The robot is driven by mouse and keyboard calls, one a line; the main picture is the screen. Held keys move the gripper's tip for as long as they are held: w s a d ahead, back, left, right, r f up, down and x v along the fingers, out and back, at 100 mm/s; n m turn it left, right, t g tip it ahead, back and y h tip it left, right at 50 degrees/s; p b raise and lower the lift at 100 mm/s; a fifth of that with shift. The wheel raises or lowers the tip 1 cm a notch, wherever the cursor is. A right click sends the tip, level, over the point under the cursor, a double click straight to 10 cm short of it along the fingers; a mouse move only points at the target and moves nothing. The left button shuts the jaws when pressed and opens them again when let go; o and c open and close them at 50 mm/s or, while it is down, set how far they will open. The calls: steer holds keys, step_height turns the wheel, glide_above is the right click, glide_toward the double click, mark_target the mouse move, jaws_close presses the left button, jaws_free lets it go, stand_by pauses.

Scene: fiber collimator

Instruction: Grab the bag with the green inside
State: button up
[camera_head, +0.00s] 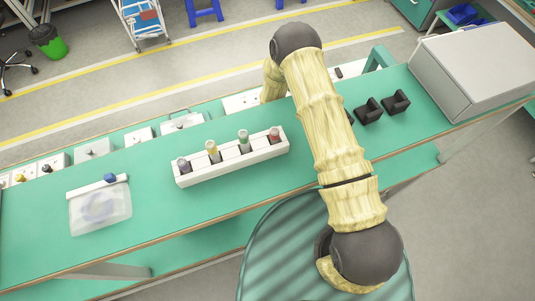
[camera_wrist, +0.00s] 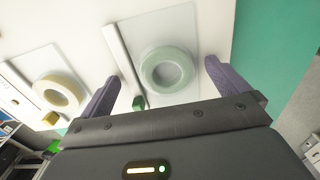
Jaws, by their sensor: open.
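The bag with the green inside (camera_wrist: 185,42) is a clear pouch holding a pale green ring-shaped coil (camera_wrist: 148,76). It lies on a white surface in the wrist view, with a white strip along its left edge and a small green knob (camera_wrist: 139,102) at the strip's near end. My gripper (camera_wrist: 162,72) is open and empty, with one purple finger on each side of the bag's near part. I cannot tell how high the fingers are above it. In the head view the gripper and this bag are hidden.
A bag with a yellow coil (camera_wrist: 60,93) lies left of the green one. In the head view, a bag with a blue knob (camera_head: 100,212) lies on the green table (camera_head: 240,200). A white rack (camera_head: 232,165) holds several capped items. Black holders (camera_head: 368,112) and a grey box (camera_head: 470,65) stand right.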

steer(key=c, duration=0.8)
steer(key=shift+r, duration=0.1)
step_height(320, 180, up, 10)
steer(key=shift+f+b, duration=0.1)
steer(key=shift+b, duration=0.55)
